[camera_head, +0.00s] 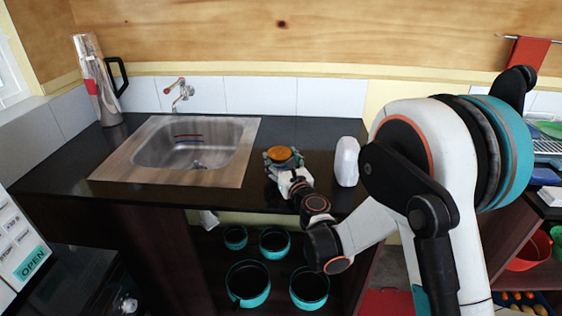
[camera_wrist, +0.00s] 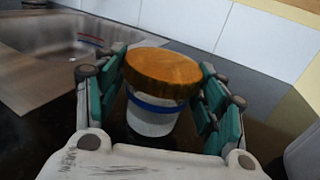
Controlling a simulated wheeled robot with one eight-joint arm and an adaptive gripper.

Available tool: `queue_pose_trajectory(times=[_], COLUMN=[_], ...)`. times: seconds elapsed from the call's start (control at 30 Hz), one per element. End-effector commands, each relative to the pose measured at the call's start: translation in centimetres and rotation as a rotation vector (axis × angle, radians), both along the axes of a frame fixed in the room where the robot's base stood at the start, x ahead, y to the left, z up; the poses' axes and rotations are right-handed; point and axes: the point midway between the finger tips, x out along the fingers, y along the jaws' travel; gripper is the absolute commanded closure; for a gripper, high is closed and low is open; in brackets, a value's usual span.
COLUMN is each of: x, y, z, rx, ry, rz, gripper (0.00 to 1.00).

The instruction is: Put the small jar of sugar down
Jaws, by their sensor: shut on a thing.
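The small jar of sugar (camera_wrist: 155,110) has a wooden lid, a pale body and a blue band. In the wrist view it stands between the two teal finger pads of my gripper (camera_wrist: 160,100), which is shut on it. In the head view the jar's orange-brown lid (camera_head: 281,153) shows at my gripper (camera_head: 283,160), over the black counter (camera_head: 325,160) right of the sink. The jar looks nearly upright. I cannot tell whether its base touches the counter, as my gripper hides its lower part.
The sink (camera_head: 190,145) in its wooden surround is to the left. A white container (camera_head: 346,162) stands close on the right. A steel jug (camera_head: 97,80) is at the back left. Teal pots (camera_head: 248,284) sit on the shelf below. The counter behind the jar is clear up to the tiles.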

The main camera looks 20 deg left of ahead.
Motion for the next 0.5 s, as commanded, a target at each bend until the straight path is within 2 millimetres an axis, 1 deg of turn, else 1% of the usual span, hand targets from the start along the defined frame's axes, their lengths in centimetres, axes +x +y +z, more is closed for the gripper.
queue_pose_trajectory(times=[0.1,0.13,0.2,0.5], x=[0.0,-0.01,-0.01,0.0], y=[0.0,-0.01,-0.01,0.0], z=[-0.26,-0.22,-0.21,-0.2], rx=[0.0,0.0,0.0,0.0], ry=[0.0,0.0,0.0,0.0], rz=[0.0,0.0,0.0,0.0], gripper=[0.68,0.29,0.16,0.16])
